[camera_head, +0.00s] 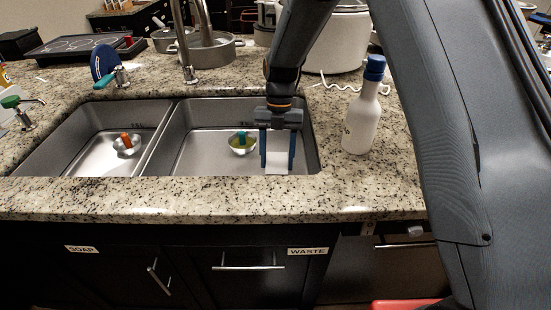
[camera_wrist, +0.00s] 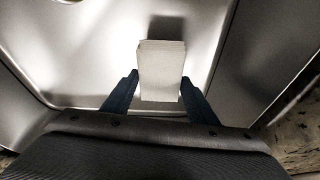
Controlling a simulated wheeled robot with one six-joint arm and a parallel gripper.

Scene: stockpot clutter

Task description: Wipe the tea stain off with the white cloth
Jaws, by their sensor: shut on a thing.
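My gripper (camera_head: 278,160) reaches down into the right basin (camera_head: 190,165) of the steel sink, near its right wall. It is shut on the white cloth (camera_head: 277,168), which shows as a small pale block between the blue fingers. In the wrist view the cloth (camera_wrist: 161,72) looks like a folded stack with layered edges, standing out past the fingertips, with the grey basin behind it. I cannot tell whether the cloth touches the basin floor. I make out no tea stain in either view; the front counter edge hides part of the basin.
A white bottle with a blue cap (camera_head: 361,115) stands on the counter right of the basin. A bowl with green and blue things (camera_head: 242,143) is in the right basin. Another bowl (camera_head: 127,144) is in the left basin. The faucet (camera_head: 183,45) rises behind.

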